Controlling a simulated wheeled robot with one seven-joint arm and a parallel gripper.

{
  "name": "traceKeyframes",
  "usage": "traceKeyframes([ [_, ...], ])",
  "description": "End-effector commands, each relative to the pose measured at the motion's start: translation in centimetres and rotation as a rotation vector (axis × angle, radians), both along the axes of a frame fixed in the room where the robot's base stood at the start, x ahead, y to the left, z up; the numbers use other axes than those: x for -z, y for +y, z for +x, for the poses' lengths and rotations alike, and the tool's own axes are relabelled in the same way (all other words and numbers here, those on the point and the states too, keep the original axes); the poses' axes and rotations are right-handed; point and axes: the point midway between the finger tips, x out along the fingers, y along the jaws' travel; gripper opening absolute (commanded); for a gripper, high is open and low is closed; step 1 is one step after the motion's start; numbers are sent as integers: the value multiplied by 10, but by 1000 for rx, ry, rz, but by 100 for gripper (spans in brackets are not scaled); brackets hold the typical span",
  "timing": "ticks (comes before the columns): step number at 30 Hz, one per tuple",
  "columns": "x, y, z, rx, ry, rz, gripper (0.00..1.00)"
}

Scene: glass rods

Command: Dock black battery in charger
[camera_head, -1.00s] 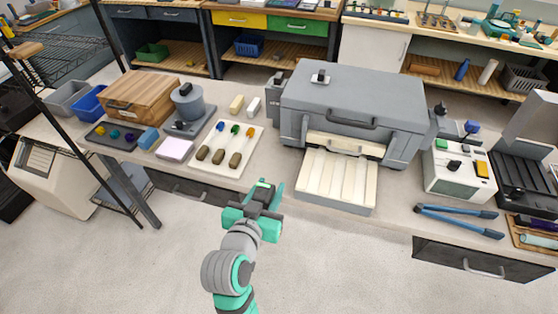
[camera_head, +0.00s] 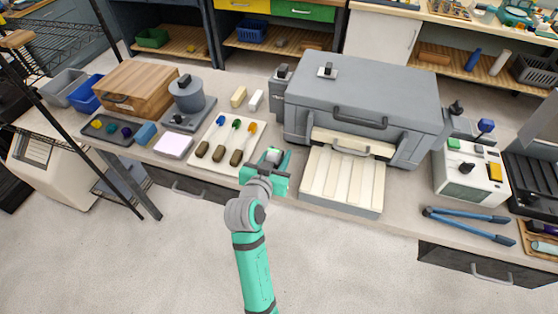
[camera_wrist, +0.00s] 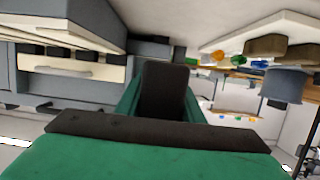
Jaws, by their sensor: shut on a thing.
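My gripper (camera_head: 272,160) is over the front of the workbench, between the white board with the tools and the ribbed cream tray. In the wrist view, my gripper's green fingers (camera_wrist: 163,88) are shut on a dark block, which looks like the black battery (camera_wrist: 165,82). In the head view the held piece is small and partly hidden by the fingers. I cannot tell for sure which device is the charger. A narrow grey unit (camera_head: 279,105) with a black top piece stands against the left side of the large grey machine.
The large grey machine (camera_head: 365,90) has the ribbed cream tray (camera_head: 341,182) in front. The white board (camera_head: 207,158) with several tools lies left of my gripper. A white control box (camera_head: 470,186) and blue-handled pliers (camera_head: 467,221) are at right. A bare bench strip runs along the front.

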Motion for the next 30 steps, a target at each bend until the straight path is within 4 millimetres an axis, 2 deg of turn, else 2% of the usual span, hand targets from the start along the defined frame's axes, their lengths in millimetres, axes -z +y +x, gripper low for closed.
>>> traceKeyframes([
  [3,18,0,16,-3,0,-1,2],
  [7,30,-1,26,-3,-2,-2,2],
  [14,40,-2,34,-3,-2,-1,2],
  [21,70,-2,35,-3,-1,-1,2],
  [30,72,-3,35,-3,-3,-1,2],
])
